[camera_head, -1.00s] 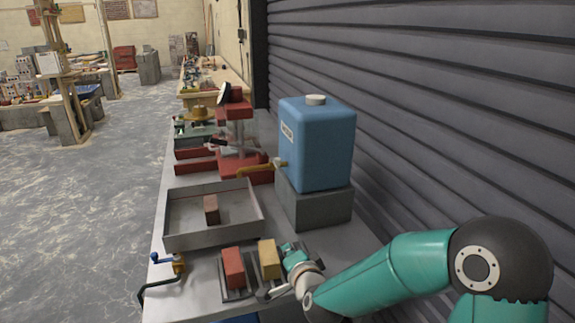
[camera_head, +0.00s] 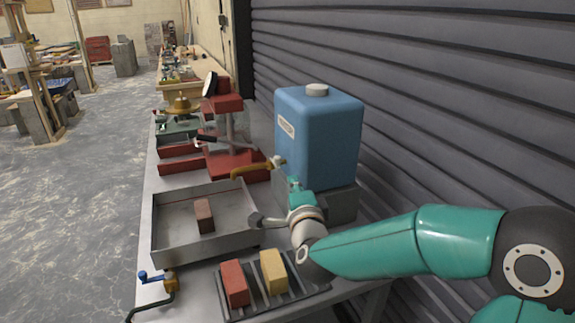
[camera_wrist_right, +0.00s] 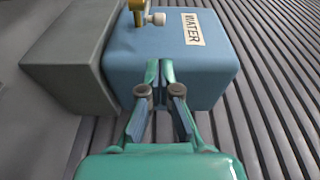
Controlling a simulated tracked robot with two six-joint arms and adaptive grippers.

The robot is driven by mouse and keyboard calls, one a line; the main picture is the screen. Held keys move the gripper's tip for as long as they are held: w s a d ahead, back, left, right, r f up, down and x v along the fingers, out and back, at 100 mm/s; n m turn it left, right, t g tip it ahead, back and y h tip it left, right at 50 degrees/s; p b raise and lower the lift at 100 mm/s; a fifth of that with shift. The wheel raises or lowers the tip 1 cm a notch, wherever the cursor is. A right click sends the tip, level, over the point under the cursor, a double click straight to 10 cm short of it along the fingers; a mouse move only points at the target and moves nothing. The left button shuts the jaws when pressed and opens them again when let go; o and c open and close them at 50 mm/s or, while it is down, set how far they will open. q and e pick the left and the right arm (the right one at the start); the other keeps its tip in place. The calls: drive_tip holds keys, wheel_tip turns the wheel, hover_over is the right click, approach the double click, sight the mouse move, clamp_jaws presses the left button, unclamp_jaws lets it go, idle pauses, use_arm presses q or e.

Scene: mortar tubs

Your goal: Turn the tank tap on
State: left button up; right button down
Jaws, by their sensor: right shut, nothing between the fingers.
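The blue water tank (camera_head: 330,130) stands on a grey block (camera_head: 343,203) at the right of the bench. Its label reads WATER in the wrist view, where the tank (camera_wrist_right: 190,65) fills the upper middle. The brass tap (camera_head: 250,170) sticks out to the left from the tank's low front, with a pale handle at its tank end. The tap (camera_wrist_right: 138,12) and its pale knob show at the wrist view's top edge. My right gripper (camera_head: 294,184) is shut and empty, just below the tap's tank end and apart from it. My left gripper is not in view.
A grey metal tray (camera_head: 175,250) with a brown brick (camera_head: 204,215) lies left of my right gripper. A rack (camera_head: 300,285) holds a red and a yellow block in front. A red stand machine (camera_head: 232,150) is behind the tap. A grey ribbed wall (camera_head: 450,110) bounds the right.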

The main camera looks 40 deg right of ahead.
use_arm(q)
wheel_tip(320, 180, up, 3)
drive_tip(key=p, duration=0.3)
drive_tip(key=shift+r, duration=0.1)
use_arm(e)
drive_tip(key=x, duration=1)
drive_tip(key=shift+s+d, duration=0.1)
